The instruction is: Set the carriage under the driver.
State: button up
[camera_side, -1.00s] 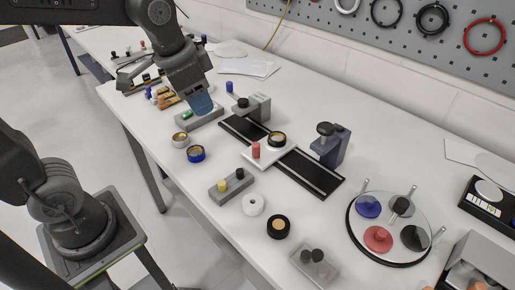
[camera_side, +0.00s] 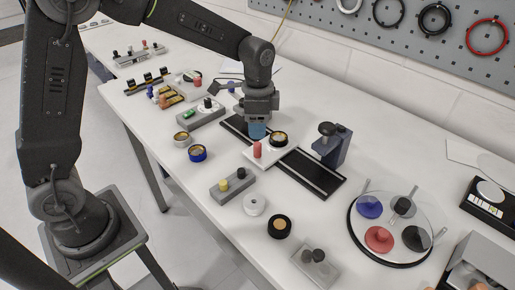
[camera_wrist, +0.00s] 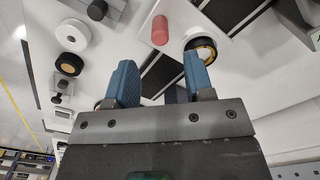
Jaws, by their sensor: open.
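The carriage, a white plate (camera_side: 265,160), sits across a black rail (camera_side: 316,177). It carries an upright red peg (camera_side: 257,149) and a black ring with a gold inside (camera_side: 278,138). The plate (camera_wrist: 222,14), peg (camera_wrist: 160,31) and ring (camera_wrist: 203,48) also show in the wrist view. My gripper (camera_side: 258,132) is low over the rail, just beyond the peg. In the wrist view its blue fingers (camera_wrist: 160,75) are apart with nothing between them. A blue-grey stand with a black knob (camera_side: 334,146) is beside the rail; I cannot tell whether it is the driver.
A grey block with yellow and black knobs (camera_side: 234,184), a white ring (camera_side: 254,205) and a black round part (camera_side: 279,227) lie in front of the rail. A round glass-topped dish (camera_side: 388,224) stands right. A blue ring (camera_side: 197,153) lies left.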

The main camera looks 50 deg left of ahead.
aim_at(258, 143)
notch_tip(258, 143, down, 8)
jog(key=shift+f, duration=0.2)
grip_shut()
dwell(0.5)
